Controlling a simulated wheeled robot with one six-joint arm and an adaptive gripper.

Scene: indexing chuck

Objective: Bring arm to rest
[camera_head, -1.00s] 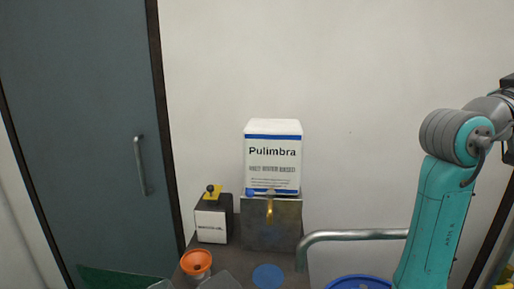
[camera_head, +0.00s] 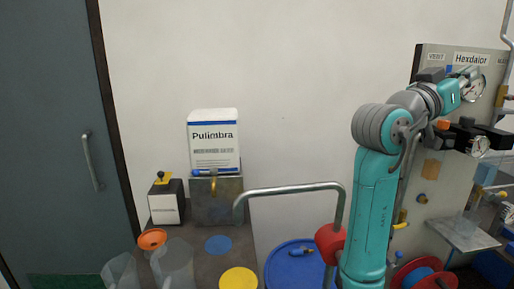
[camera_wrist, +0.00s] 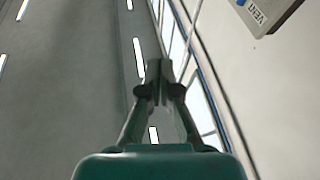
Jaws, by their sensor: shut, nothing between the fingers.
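My teal and grey arm (camera_head: 372,205) stands at the right of the head view, with its upper link upright. Its forearm bends over to the right, in front of a grey panel. In the wrist view, my gripper (camera_wrist: 153,82) has its two dark fingers together with nothing between them. Beyond the fingers are a grey surface with bright light strips and a pale wall. In the head view the fingers are hard to tell from the dark fittings behind.
The grey panel (camera_head: 431,80) marked Hexdalor, with gauges and knobs, stands close behind the forearm. A bent metal rail (camera_head: 290,189) is left of my arm.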

